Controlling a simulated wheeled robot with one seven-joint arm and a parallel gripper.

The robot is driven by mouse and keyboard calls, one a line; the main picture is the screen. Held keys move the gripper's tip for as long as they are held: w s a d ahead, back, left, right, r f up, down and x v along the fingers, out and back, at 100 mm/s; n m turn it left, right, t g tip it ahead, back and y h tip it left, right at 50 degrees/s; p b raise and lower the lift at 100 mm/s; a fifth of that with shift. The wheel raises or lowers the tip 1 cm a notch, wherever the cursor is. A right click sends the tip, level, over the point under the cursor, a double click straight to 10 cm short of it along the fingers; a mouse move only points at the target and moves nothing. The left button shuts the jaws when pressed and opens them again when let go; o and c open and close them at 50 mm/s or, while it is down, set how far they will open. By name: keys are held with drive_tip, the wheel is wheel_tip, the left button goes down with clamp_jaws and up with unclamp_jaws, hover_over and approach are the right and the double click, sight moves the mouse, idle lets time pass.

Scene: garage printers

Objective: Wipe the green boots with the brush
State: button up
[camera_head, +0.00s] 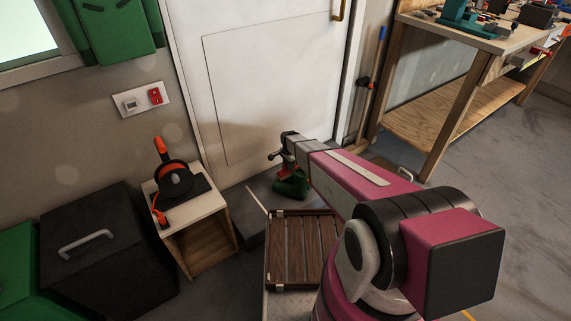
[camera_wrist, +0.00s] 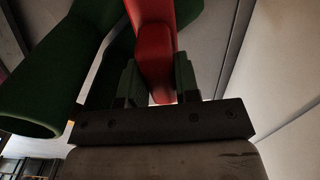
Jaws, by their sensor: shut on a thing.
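The green boots (camera_head: 292,187) are on the floor by the white door, partly hidden behind my arm in the head view. In the wrist view a boot (camera_wrist: 40,95) fills the left side with its round opening toward the lower left, and more green shows behind the brush. My gripper (camera_wrist: 157,82) is shut on the red brush (camera_wrist: 154,45), with one finger on each side of it. The brush is close to the boots; whether it touches them cannot be told. The brush's far end is out of sight. In the head view my gripper is just above the boots and mostly hidden.
A slatted wooden crate (camera_head: 291,212) stands in front of the boots. A small cabinet (camera_head: 211,215) with an orange-handled tool and a black box (camera_head: 105,262) stand at left. A workbench (camera_head: 441,125) is at the right. Floor at right is open.

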sight(283, 165)
drive_tip(key=shift+s+d, duration=0.25)
drive_tip(key=shift+d, duration=0.3)
drive_tip(key=shift+s+a+f, duration=0.15)
drive_tip(key=shift+s+a, duration=0.05)
drive_tip(key=shift+s, duration=0.25)
drive_tip(key=shift+w+a+f, duration=0.1)
drive_tip(key=shift+w+a, duration=0.2)
drive_tip(key=shift+a, duration=0.3)
drive_tip(key=shift+w+a, duration=0.25)
drive_tip(key=shift+a, duration=0.4)
drive_tip(key=shift+w+a+f, duration=0.1)
drive_tip(key=shift+w+a, duration=0.2)
drive_tip(key=shift+a, duration=0.3)
drive_tip(key=shift+f, duration=0.1)
drive_tip(key=shift+s+d, duration=0.25)
drive_tip(key=shift+d, duration=0.25)
drive_tip(key=shift+s+d, duration=0.25)
drive_tip(key=shift+d, duration=0.25)
drive_tip(key=shift+s+d+f, duration=0.1)
drive_tip(key=shift+s+d, duration=0.1)
drive_tip(key=shift+d, duration=0.3)
drive_tip(key=shift+s+d+f, duration=0.1)
drive_tip(key=shift+s+d, duration=0.1)
drive_tip(key=shift+d, duration=0.25)
drive_tip(key=shift+c, duration=0.6)
